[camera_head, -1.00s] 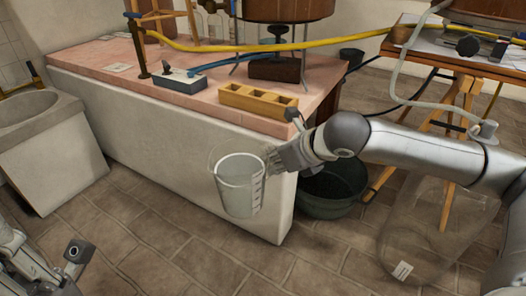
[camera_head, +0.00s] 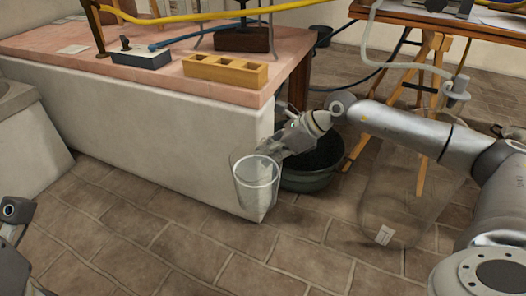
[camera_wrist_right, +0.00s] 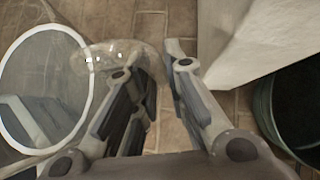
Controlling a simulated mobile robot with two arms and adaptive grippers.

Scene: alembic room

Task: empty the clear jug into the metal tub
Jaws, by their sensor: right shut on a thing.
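The clear jug (camera_head: 243,197) is upright in the air in front of the pink-topped counter. A pale oval ring shows inside it; I cannot tell how much it holds. My right gripper (camera_head: 268,149) is shut on the jug's right side. In the right wrist view the jug (camera_wrist_right: 30,95) is left of the gripper (camera_wrist_right: 150,58), its clear handle by the fingers. The dark green tub (camera_head: 308,182) stands on the floor by the counter's end, behind and right of the jug, partly hidden by my right gripper. Its rim (camera_wrist_right: 262,105) shows at right. A piece of my left arm shows at the left edge.
The counter's pale side (camera_head: 150,140) and corner stand close behind the jug. A yellow block with hollows (camera_head: 225,72) lies on top. A large clear glass vessel (camera_head: 385,215) stands on the floor at right, below my right arm. The tiled floor in front is clear.

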